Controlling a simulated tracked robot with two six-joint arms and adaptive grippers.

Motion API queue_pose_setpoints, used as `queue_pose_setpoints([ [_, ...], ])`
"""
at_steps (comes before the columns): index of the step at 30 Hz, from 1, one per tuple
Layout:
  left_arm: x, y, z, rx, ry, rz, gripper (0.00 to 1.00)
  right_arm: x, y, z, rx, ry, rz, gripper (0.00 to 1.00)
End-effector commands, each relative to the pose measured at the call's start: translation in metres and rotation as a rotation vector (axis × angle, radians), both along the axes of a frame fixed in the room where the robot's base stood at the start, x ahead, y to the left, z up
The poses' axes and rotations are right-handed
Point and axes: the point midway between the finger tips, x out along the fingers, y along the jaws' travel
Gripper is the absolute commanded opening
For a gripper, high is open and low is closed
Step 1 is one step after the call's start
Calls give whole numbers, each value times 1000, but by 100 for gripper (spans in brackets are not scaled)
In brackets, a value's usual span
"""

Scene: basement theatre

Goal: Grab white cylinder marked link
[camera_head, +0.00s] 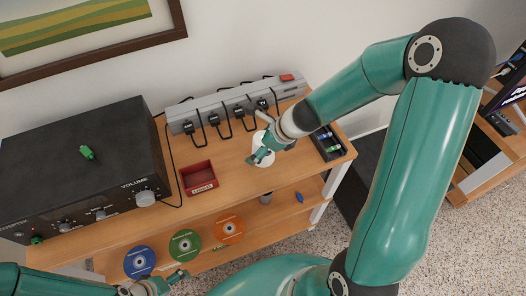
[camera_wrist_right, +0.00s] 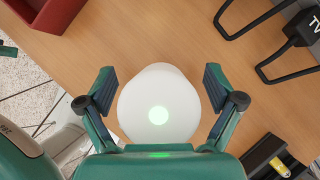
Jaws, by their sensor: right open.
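A white cylinder (camera_head: 263,152) stands on the wooden shelf top, partly hidden by my right gripper in the head view. In the right wrist view the white cylinder (camera_wrist_right: 158,110) is seen from above, with a glowing green disc on its top; no "link" marking can be read. My right gripper (camera_head: 262,157) is open over it. In the wrist view the fingers of my right gripper (camera_wrist_right: 159,80) are on either side of the cylinder, with a gap showing on each side. My left gripper (camera_head: 165,284) is at the bottom edge, partly cut off; its opening is unclear.
A red box (camera_head: 198,191) is left of the cylinder. A grey power strip (camera_head: 234,102) with black plugs lies behind it. A dark tray (camera_head: 328,145) with batteries is to the right. A black amplifier (camera_head: 81,165) fills the left. Coloured discs (camera_head: 185,244) are on a lower shelf.

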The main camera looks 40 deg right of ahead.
Motion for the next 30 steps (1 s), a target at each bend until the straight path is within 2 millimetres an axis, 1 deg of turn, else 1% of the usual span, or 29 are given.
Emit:
queue_pose_setpoints([
  [5,0,0,1,0,0,0,87,0,0,1,-1,0,-1,92],
  [8,0,0,1,0,0,0,87,0,0,1,-1,0,-1,77],
  [15,0,0,1,0,0,0,87,0,-1,1,0,0,-1,37],
  [18,0,0,1,0,0,0,87,-1,0,1,0,0,-1,22],
  [19,0,0,1,0,0,0,87,0,0,1,0,0,-1,22],
  [20,0,0,1,0,0,0,87,0,-1,1,0,0,-1,16],
  [26,0,0,1,0,0,0,87,-1,-1,1,2,1,-1,16],
  [30,0,0,6,0,0,0,87,-1,-1,6,2,1,-1,15],
])
